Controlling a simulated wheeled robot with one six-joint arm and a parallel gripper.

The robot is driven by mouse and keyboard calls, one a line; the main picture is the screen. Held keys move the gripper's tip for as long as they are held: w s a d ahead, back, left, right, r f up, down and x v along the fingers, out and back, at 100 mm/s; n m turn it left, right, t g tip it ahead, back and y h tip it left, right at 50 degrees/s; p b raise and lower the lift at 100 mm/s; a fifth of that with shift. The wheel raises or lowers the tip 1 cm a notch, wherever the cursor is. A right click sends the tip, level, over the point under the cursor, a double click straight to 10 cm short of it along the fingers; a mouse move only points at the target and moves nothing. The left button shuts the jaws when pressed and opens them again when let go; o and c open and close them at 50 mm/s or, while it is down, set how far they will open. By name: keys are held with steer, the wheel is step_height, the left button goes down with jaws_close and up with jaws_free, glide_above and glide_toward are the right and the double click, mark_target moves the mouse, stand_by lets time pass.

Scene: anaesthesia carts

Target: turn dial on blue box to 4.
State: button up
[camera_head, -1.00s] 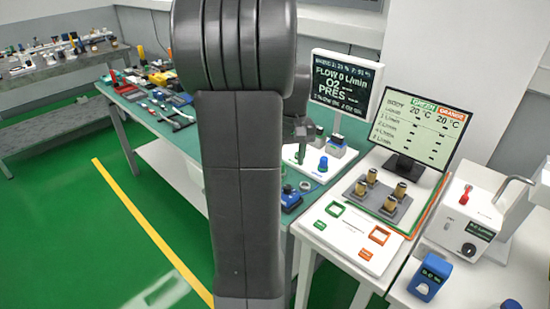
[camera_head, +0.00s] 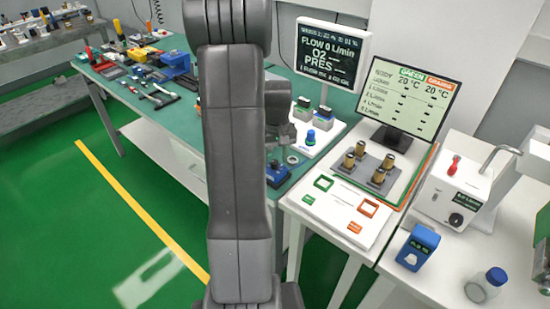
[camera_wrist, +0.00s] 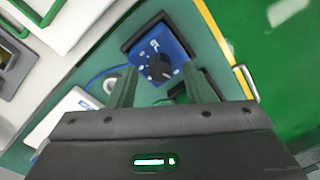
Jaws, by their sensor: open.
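The blue box (camera_wrist: 142,46) lies on the green table top in the wrist view, near the table's yellow edge. Its black dial (camera_wrist: 160,68) faces the camera, with small white marks around it too blurred to read. My gripper (camera_wrist: 159,69) is open, its two fingers apart on either side of the dial in the picture. I cannot tell whether they touch it. In the head view the blue box (camera_head: 278,172) shows just right of my arm, partly hidden. My wrist is above it, and the fingertips are hard to make out there.
A white board with a blue knob (camera_head: 311,137) stands behind the box. To the right is a white table with a panel of green and orange frames (camera_head: 340,212), several brass cylinders and a screen (camera_head: 408,95). Tools crowd the green table's far left. Green floor is free in front.

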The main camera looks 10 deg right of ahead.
steer(key=shift+f, duration=0.5)
steer(key=c, duration=1)
